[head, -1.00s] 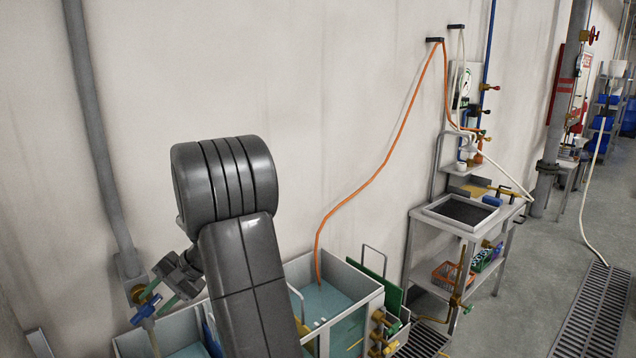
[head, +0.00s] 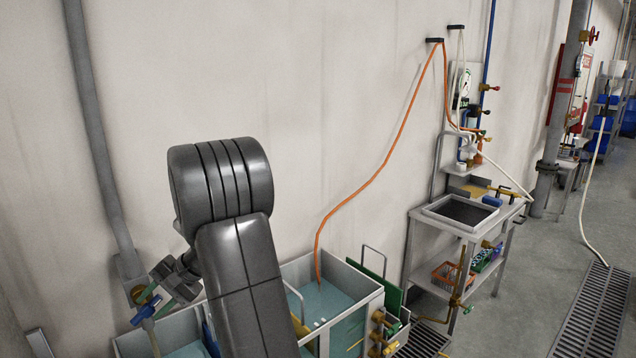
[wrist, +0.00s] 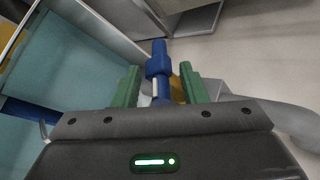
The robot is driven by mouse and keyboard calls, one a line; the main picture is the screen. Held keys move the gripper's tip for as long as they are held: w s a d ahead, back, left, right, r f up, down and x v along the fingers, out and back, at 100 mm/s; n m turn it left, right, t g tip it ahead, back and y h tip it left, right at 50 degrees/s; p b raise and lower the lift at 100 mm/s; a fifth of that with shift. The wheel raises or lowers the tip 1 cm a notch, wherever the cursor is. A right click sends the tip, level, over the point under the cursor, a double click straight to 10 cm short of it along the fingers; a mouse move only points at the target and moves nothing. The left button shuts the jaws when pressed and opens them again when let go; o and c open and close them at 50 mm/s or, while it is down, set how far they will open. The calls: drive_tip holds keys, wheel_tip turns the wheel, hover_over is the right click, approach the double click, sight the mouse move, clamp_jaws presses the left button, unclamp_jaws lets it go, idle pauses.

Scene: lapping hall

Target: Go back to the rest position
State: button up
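My gripper (head: 157,297) has two green fingers and is at the lower left in the head view, close to the wall pipe's brass fitting. The wrist view shows the fingers (wrist: 158,85) apart, with a gap between them. A blue fitting with a pale stem (wrist: 158,62) shows between and beyond the fingertips; I see no finger clearly pressed on it. It also shows in the head view (head: 146,310), just under the fingers. A brass part (wrist: 178,88) shows beside it. My arm is folded in front of the wall.
A tank with blue-green water (head: 325,300) stands at the lower middle, an orange hose (head: 378,170) hanging into it. A steel table (head: 470,228) with a dark tray stands to the right. A grey pipe (head: 92,130) runs down the wall. Floor at far right is open around a drain grate (head: 592,315).

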sight(147, 310)
drive_tip(key=x, duration=0.3)
drive_tip(key=shift+s+a+f+p, duration=0.1)
drive_tip(key=shift+a+f+p, duration=0.05)
drive_tip(key=shift+a+p, duration=0.15)
drive_tip(key=shift+d+y, duration=0.15)
drive_tip(key=shift+y, duration=0.25)
drive_tip(key=shift+d+g+y+b, duration=0.2)
drive_tip(key=shift+g+y+b, duration=0.1)
drive_tip(key=shift+g+y, duration=0.3)
drive_tip(key=shift+a+m+g+y, duration=0.15)
drive_tip(key=shift+m+g+y, duration=0.35)
drive_tip(key=shift+y, duration=0.4)
